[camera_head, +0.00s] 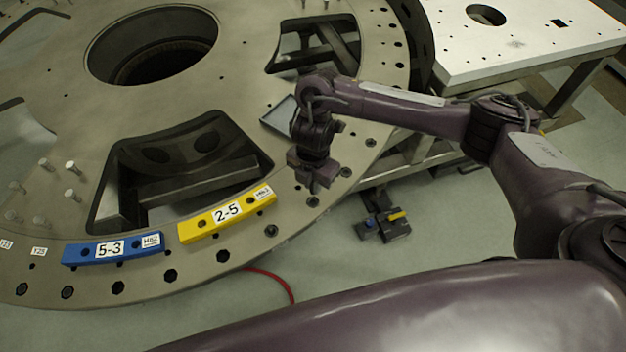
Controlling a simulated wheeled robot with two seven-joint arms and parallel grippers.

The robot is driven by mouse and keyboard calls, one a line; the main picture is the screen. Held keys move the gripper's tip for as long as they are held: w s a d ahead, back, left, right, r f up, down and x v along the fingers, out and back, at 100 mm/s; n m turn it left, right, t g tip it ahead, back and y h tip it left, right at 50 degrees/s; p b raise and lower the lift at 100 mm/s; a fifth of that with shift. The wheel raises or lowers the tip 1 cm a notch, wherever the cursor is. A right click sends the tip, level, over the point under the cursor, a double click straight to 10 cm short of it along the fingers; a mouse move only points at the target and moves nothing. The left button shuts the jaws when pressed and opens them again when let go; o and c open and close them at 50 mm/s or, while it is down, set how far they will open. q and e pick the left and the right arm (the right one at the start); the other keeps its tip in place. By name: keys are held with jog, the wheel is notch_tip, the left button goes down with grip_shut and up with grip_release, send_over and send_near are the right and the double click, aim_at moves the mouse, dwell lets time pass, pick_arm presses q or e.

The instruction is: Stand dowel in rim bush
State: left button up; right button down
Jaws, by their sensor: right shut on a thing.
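The turret plate (60,125) is a large round grey metal disc with a row of dark bushes along its rim, such as one bush (271,231) at the front right. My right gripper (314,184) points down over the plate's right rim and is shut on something. The held thing is hidden by the jaws and wrist, so I cannot tell its shape or tilt. I cannot make out a dowel. My left gripper is not in view; a large purple link of mine crosses the bottom.
A blue block (76,254) marked 5-3 and a yellow block (190,233) marked 2-5 lie along the front rim. Several silver pegs (71,167) stand at the left. A small tray (278,115) sits behind my right wrist. A white table (530,40) stands at the back right.

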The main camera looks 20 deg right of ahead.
jog(key=shift+f+b, duration=0.6)
jog(key=shift+f, duration=0.25)
jog(key=shift+f+b, duration=0.95)
jog(key=shift+b, duration=0.1)
jog(key=shift+f+b, duration=0.9)
jog(key=shift+f, duration=0.35)
jog(key=c, duration=1.3)
grip_release()
jog(key=shift+c, duration=0.2)
notch_tip(320, 180, up, 8)
jog(key=shift+f+p, duration=0.1)
jog(key=shift+p, duration=0.85)
